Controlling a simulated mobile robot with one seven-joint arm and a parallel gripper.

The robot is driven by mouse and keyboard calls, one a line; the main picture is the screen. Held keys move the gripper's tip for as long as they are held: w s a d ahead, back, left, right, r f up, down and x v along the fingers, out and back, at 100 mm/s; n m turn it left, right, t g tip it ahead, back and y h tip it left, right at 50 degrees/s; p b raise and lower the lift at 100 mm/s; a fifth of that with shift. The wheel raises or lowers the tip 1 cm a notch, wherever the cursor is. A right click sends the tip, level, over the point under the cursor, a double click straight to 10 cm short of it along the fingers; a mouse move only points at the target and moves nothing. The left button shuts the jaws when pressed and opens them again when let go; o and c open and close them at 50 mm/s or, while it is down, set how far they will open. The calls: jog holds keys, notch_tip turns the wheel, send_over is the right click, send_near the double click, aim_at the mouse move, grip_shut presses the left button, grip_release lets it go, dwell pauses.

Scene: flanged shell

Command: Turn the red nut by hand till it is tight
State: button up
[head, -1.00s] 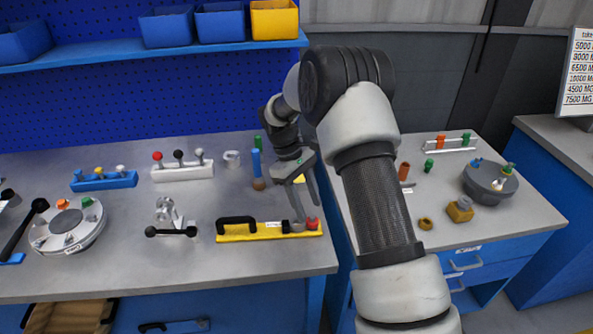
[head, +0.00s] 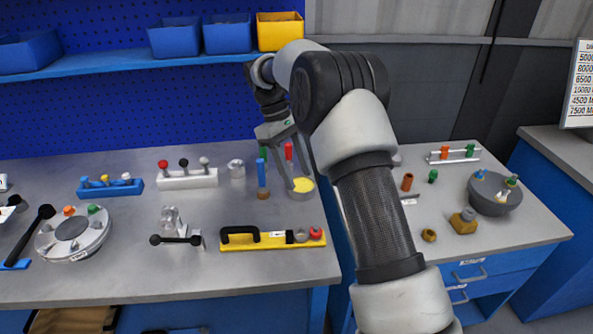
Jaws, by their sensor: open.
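A small red round piece, which looks like the red nut (head: 316,233), sits at the right end of a yellow base (head: 262,242) on the left bench. A grey round piece (head: 300,236) is right beside it on the left. Threads are too small to make out. My gripper (head: 302,182) is open, fingers pointing down, behind and above the yellow base and apart from the red piece. Its fingers are in front of a round container with a yellow top (head: 303,186) and near an upright red rod (head: 288,151). I cannot tell whether they touch either.
A blue-handled tool (head: 262,175) stands just left of the gripper. A black-knobbed clamp (head: 175,239) and a round flanged piece (head: 73,234) are further left. The right bench (head: 480,240) holds a grey bowl (head: 495,196) and loose parts. Bench space around the yellow base is mostly clear.

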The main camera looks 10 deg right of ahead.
jog(key=shift+s, duration=0.1)
jog(key=n+t+h+p, duration=0.1)
jog(key=n+t+p, duration=0.3)
jog(key=n, duration=0.8)
send_near(316, 230)
jog(key=b+x, duration=0.1)
jog(key=x, duration=0.7)
jog(key=shift+f, duration=0.1)
jog(key=c, duration=1.1)
